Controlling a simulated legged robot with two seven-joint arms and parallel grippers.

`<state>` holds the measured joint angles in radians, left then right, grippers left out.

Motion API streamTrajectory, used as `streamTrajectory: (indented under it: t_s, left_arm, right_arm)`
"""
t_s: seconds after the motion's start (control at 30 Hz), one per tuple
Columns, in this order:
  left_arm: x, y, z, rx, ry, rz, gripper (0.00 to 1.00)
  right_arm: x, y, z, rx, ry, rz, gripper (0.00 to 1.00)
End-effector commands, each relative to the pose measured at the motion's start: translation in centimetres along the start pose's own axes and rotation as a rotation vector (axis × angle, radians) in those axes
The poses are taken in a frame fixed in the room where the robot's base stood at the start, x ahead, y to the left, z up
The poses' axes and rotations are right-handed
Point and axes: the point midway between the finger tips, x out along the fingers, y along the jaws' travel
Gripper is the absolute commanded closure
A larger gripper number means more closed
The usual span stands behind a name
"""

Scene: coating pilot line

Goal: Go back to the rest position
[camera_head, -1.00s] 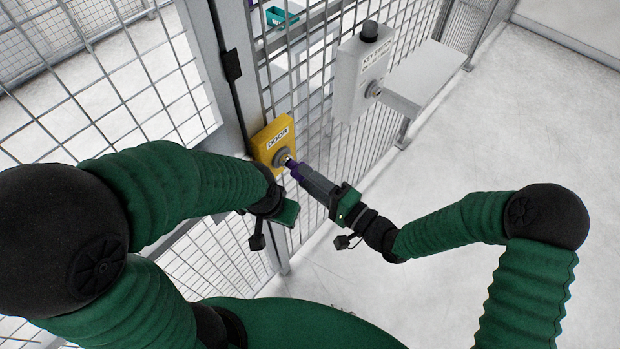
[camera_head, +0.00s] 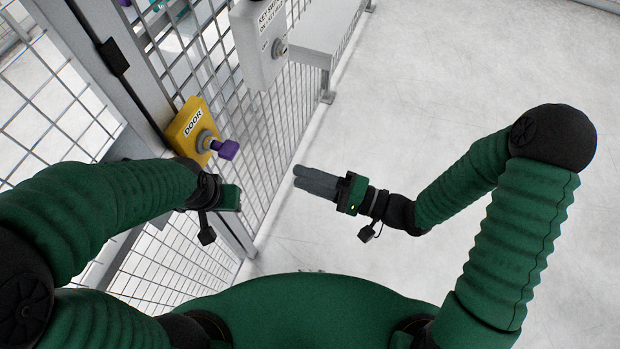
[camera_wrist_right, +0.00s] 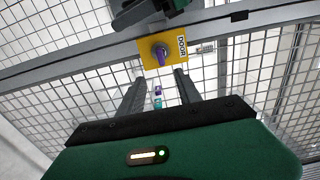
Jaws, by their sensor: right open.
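My right gripper (camera_head: 300,178) is open and empty, out in front of the mesh fence. In the right wrist view its two fingers (camera_wrist_right: 158,90) stand apart with nothing between them. A purple key (camera_head: 229,149) sits in the round lock of the yellow DOOR box (camera_head: 186,127), apart from the gripper. The key (camera_wrist_right: 160,52) and the box (camera_wrist_right: 178,48) also show in the right wrist view, beyond the fingers. My left gripper (camera_head: 230,197) is near the fence below the box; its fingers are hardly visible, so its opening cannot be told.
A grey key switch box (camera_head: 258,45) hangs on the mesh fence (camera_head: 262,125), with a grey shelf (camera_head: 315,35) behind it. A fence post (camera_head: 120,75) stands left of the yellow box. The pale floor (camera_head: 420,90) to the right is clear.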

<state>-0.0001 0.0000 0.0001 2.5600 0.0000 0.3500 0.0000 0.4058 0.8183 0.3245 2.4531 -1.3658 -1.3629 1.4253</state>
Motion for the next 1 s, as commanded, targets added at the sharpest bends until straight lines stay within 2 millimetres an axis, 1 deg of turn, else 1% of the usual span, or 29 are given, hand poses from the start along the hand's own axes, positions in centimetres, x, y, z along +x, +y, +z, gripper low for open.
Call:
streamTrajectory:
  t_s: [0.03, 0.13, 0.6, 0.67, 0.73, 0.77, 0.8, 0.87, 0.9, 0.93, 0.97, 1.0]
  left_arm:
    - [0.1, 0.0, 0.0, 0.0, 0.0, 0.0, 0.64]
    - [0.1, 0.0, 0.0, 0.0, 0.0, 0.0, 0.64]
    - [0.1, 0.0, 0.0, 0.0, 0.0, 0.0, 0.64]
    - [0.0, 0.0, 0.0, 0.0, 0.0, 0.0, 0.64]
    - [0.0, 0.0, 0.0, 0.0, 0.0, 0.0, 0.64]
    - [0.0, 0.0, 0.0, 0.0, 0.0, 0.0, 0.64]
    - [0.0, 0.0, 0.0, 0.0, 0.0, 0.0, 0.64]
    - [0.0, 0.0, 0.0, 0.0, 0.0, 0.0, 0.64]
    - [0.0, 0.0, 0.0, 0.0, 0.0, 0.0, 0.64]
    - [0.0, 0.0, 0.0, 0.0, 0.0, 0.0, 0.64]
    - [0.1, 0.0, 0.0, 0.0, 0.0, 0.0, 0.64]
    - [0.1, 0.0, 0.0, 0.0, 0.0, 0.0, 0.64]
  right_arm:
    - [-0.5, 0.0, -0.1, 0.0, 0.002, 0.001, 0.59]
    - [-0.9, 0.0, 0.0, 0.0, 0.0, 0.0, 0.59]
    - [-0.8, 0.0, 0.0, -0.002, 0.0, 0.003, 0.59]
    - [-0.8, 0.5, -0.4, -0.03, 0.011, 0.033, 0.59]
    - [-1.0, 2.1, -1.8, -0.124, 0.052, 0.147, 0.59]
    - [-1.3, 3.1, -2.8, -0.187, 0.077, 0.224, 0.59]
    - [-2.1, 4.7, -4.5, -0.285, 0.115, 0.354, 0.59]
    - [-4.5, 6.7, -7.6, -0.442, 0.171, 0.591, 0.59]
    - [-6.8, 7.6, -9.5, -0.532, 0.197, 0.76, 0.59]
    - [-8.8, 8.0, -10.6, -0.583, 0.209, 0.886, 0.59]
    - [-10.9, 8.1, -11.3, -0.619, 0.213, 1.004, 0.59]
    - [-13.6, 7.9, -11.8, -0.645, 0.204, 1.15, 0.59]
